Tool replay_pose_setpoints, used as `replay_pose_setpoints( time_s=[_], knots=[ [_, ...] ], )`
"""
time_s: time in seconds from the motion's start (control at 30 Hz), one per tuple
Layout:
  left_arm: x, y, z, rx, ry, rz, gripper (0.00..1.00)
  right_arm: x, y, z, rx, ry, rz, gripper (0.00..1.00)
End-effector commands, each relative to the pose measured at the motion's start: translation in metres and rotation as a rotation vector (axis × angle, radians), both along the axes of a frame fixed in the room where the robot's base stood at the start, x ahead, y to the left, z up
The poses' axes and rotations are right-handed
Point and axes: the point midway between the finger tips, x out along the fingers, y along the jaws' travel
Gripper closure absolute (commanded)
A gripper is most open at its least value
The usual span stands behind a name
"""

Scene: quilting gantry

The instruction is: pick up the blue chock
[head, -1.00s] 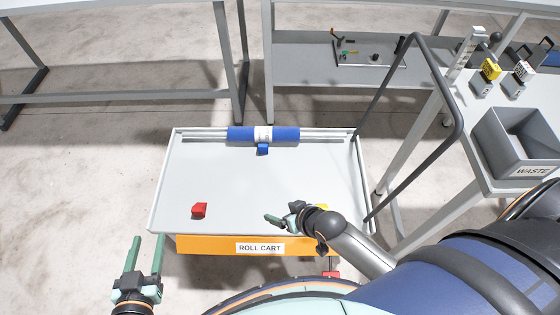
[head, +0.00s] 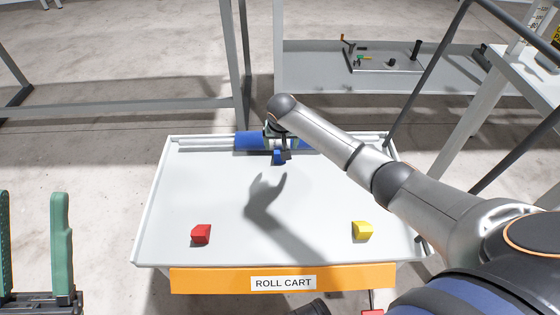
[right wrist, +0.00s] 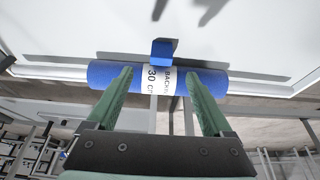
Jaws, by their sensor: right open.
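The blue chock (head: 277,158) sits on the roll cart against the near side of the blue roll (head: 250,141); my right gripper partly hides it in the head view. In the right wrist view the chock (right wrist: 162,50) lies beyond the fingertips, roughly midway between them, beside the roll's white label. My right gripper (right wrist: 160,74) is open and empty, reaching over the roll, apart from the chock. My left gripper (head: 32,194) is open and empty at the lower left, off the cart.
The cart tray (head: 200,190) has low rims and also carries a red chock (head: 201,234) and a yellow chock (head: 362,231) near its front edge. The tray's middle is clear. A dark handle bar (head: 425,80) rises on the right.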

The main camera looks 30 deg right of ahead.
Motion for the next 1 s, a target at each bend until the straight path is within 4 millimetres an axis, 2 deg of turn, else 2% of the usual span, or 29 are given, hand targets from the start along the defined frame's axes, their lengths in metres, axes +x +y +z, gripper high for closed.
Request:
replay_pose_setpoints(
  time_s=[0.03,0.2,0.43,0.73,1.0],
  knots=[
    [0.0,-0.001,-0.013,-0.004,0.006,-0.008,0.5,0.004,-0.001,-0.016,0.0,0.001,-0.001,0.15],
    [0.002,-0.002,-0.029,-0.014,0.023,-0.022,0.5,0.013,-0.006,-0.037,0.0,-0.002,0.001,0.15],
    [0.002,-0.003,-0.039,-0.013,0.03,-0.026,0.5,0.018,-0.007,-0.049,0.001,-0.003,0.003,0.15],
    [0.003,-0.007,-0.076,0.02,0.034,-0.014,0.5,0.031,-0.013,-0.084,0.0,-0.002,0.004,0.15],
    [0.005,-0.01,-0.083,0.027,0.045,-0.009,0.5,0.035,-0.014,-0.09,0.001,-0.003,0.004,0.15]
  ],
)
